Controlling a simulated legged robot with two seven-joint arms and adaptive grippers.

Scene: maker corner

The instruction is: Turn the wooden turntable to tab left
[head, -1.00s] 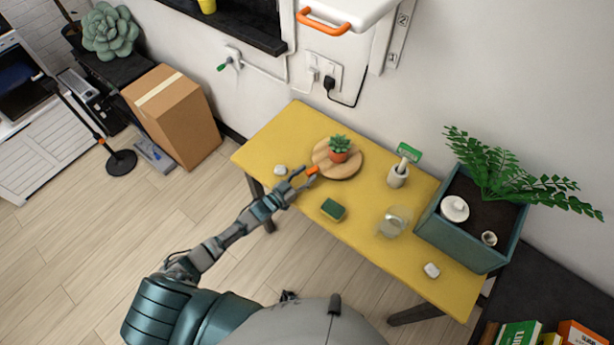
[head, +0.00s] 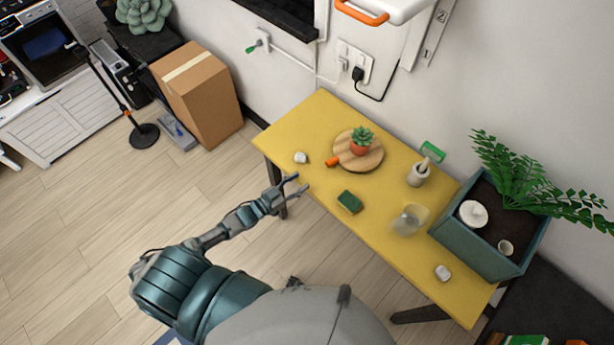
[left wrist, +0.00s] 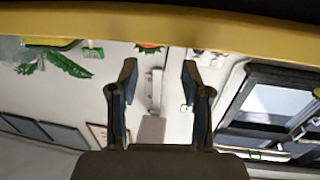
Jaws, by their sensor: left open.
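The round wooden turntable (head: 371,160) lies on the yellow table (head: 308,117) in the head view. A small succulent in an orange pot (head: 360,143) stands on it. Its orange tab (head: 332,161) points left, toward the lower left of the picture. My left gripper (head: 298,186) is open and empty at the table's front edge, apart from the tab and to its lower left. In the left wrist view its two fingers (left wrist: 158,75) are spread with nothing between them. My right gripper is not in view.
A green sponge (head: 350,202), a glass jar (head: 410,219), a white pot with a green tag (head: 418,174) and white lumps (head: 301,157) stand on the table. A planter (head: 475,240) stands at the right end. A cardboard box (head: 198,95) is on the floor at left.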

